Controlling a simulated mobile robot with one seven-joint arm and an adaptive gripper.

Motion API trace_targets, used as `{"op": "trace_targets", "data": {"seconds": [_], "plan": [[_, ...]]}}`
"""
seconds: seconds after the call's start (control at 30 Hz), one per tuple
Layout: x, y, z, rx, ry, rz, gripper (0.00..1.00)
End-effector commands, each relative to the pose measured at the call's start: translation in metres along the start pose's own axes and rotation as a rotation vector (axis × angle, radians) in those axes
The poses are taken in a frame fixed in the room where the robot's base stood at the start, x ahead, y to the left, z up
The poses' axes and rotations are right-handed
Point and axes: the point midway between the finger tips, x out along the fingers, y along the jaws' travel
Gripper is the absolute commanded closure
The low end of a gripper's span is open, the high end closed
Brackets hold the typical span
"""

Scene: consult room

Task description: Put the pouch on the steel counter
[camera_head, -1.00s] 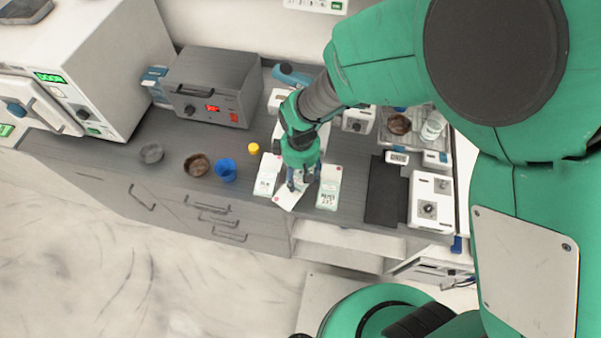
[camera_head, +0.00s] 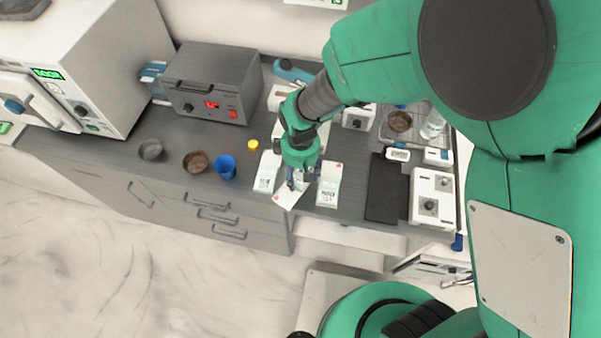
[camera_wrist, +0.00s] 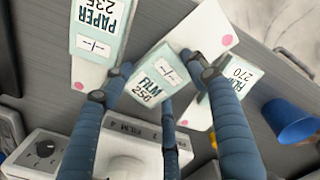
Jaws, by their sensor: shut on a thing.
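A pale green and white pouch marked FILM 250 (camera_wrist: 150,84) is between my gripper's blue fingers in the wrist view. Its white end with a pink dot shows below my gripper in the head view (camera_head: 286,198). My gripper (camera_head: 297,184) is shut on this pouch, low over the grey metal-look counter (camera_head: 125,172). The pouch lies at a slant; I cannot tell whether it touches the counter. A pouch marked PAPER 235 (camera_wrist: 98,40) and another marked 270 (camera_wrist: 228,85) lie on either side of it. These neighbours also show in the head view (camera_head: 328,188) (camera_head: 266,174).
A blue cup (camera_head: 225,168), brown bowl (camera_head: 196,161), grey bowl (camera_head: 150,149) and yellow cap (camera_head: 253,144) stand left of the pouches. A grey box device (camera_head: 212,88) stands behind. A black mat (camera_head: 386,192) and white device (camera_head: 431,203) lie right. The front-left counter is clear.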

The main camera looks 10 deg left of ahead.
Motion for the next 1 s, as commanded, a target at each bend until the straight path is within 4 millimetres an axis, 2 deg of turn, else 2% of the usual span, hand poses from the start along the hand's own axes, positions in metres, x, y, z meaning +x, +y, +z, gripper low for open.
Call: {"op": "trace_targets", "data": {"seconds": [0.57,0.6,0.7,1.0], "plan": [[0.0092,0.0,-0.0001,0.0,0.0,0.0,0.62],[0.0089,0.0001,-0.0002,0.0,0.0,0.0,0.36],[0.0087,0.0001,-0.0001,0.0,0.0,0.0,0.2],[0.0082,0.0001,-0.0001,0.0,0.0,0.0,0.2]]}}
